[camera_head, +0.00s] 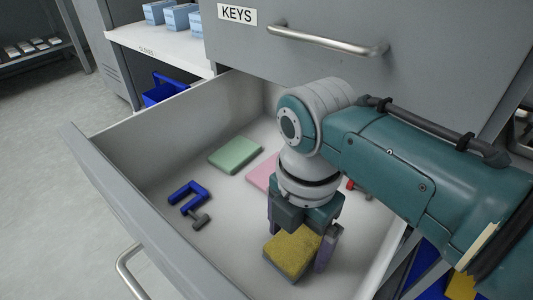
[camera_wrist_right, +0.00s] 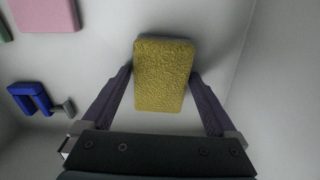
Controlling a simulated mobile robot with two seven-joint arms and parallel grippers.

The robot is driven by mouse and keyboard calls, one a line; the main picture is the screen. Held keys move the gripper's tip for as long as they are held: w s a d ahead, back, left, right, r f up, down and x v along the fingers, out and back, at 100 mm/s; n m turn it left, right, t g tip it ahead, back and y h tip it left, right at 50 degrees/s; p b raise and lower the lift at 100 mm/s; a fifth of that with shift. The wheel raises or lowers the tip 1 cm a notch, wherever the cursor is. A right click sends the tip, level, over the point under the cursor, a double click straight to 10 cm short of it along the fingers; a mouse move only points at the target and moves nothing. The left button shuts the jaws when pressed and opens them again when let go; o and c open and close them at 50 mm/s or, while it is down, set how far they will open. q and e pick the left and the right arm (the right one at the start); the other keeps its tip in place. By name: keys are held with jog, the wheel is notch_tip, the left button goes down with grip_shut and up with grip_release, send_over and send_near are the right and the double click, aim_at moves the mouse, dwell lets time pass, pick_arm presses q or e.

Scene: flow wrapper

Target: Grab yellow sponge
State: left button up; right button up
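The yellow sponge (camera_head: 292,252) is a rough-topped block in the open drawer, close to its front right. My right gripper (camera_head: 300,232) points down over it. In the right wrist view the yellow sponge (camera_wrist_right: 164,75) is between the two purple fingers of my right gripper (camera_wrist_right: 162,75). The fingers are spread wide, one on each side of the sponge, their tips very near its edges. Firm contact cannot be made out. My left gripper is not in view.
The drawer (camera_head: 150,225) also holds a green sponge (camera_head: 234,155), a pink sponge (camera_head: 262,173), and a blue clamp-like item (camera_head: 187,194) with a grey end. Drawer walls stand around them. A closed drawer front with a metal handle (camera_head: 325,42) is behind, labelled KEYS.

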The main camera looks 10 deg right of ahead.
jog(key=shift+d, duration=0.1)
jog(key=c, duration=1.1)
jog(key=shift+o, duration=0.2)
